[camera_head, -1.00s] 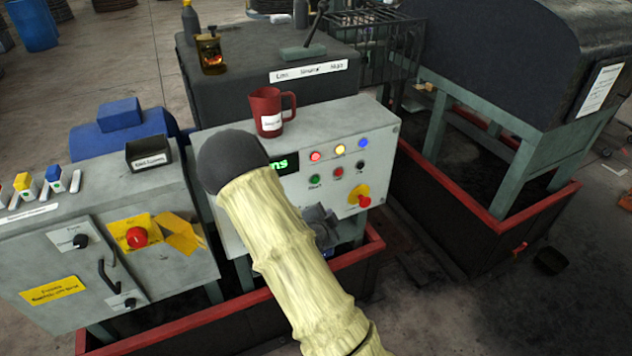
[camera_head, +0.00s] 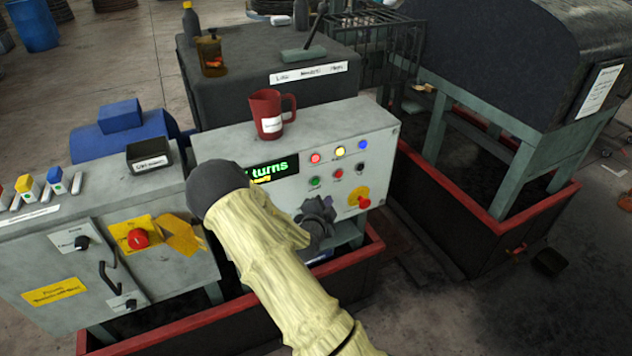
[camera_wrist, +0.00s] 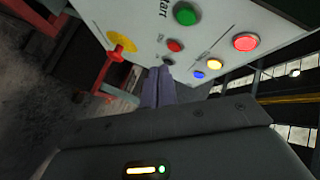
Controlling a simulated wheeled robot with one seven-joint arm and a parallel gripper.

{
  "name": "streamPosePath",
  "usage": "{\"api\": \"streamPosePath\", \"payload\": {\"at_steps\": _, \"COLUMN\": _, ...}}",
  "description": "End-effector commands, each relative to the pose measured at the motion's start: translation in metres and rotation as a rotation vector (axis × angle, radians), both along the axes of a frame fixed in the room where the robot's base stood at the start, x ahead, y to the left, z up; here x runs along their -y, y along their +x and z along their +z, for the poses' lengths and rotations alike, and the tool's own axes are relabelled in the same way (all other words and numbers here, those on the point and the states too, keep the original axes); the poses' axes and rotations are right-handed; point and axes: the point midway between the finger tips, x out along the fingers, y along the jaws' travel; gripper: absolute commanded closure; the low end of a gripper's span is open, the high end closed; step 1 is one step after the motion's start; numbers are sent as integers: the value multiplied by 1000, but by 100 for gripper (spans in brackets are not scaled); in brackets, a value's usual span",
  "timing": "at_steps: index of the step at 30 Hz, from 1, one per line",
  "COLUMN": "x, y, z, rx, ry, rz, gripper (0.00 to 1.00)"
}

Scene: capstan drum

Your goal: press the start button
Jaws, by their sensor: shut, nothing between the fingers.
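The green start button (camera_head: 315,181) is at the left of the lower button row on the grey control panel (camera_head: 225,140). In the wrist view the green button (camera_wrist: 185,14) shows at the top, beside a partly cut-off "Start" label. My gripper (camera_head: 322,203) is shut and empty, in front of the panel just below the button row. In the wrist view its closed fingers (camera_wrist: 158,72) point at the panel, below the red button (camera_wrist: 175,45) and apart from the green one. Whether the tips touch the panel cannot be told.
A red emergency knob (camera_head: 364,201) sits on a yellow plate right of my gripper. Red, yellow and blue lights line the upper row. A green-lit display (camera_head: 275,170) is left of the buttons. A red mug (camera_head: 267,115) stands on the panel's top. A red-edged bin is below.

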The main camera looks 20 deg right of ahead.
Motion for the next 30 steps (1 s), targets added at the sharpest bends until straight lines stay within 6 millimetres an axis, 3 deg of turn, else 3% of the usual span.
{"api": "streamPosePath", "payload": {"at_steps": 9, "x": -1, "y": 39, "z": -2, "rx": 3, "ry": 2, "rz": 0, "gripper": 100}}
{"api": "streamPosePath", "payload": {"at_steps": 15, "x": -2, "y": 55, "z": -2, "rx": 0, "ry": 2, "rz": 0, "gripper": 100}}
{"api": "streamPosePath", "payload": {"at_steps": 30, "x": -2, "y": 57, "z": 0, "rx": -1, "ry": 0, "rz": -1, "gripper": 100}}
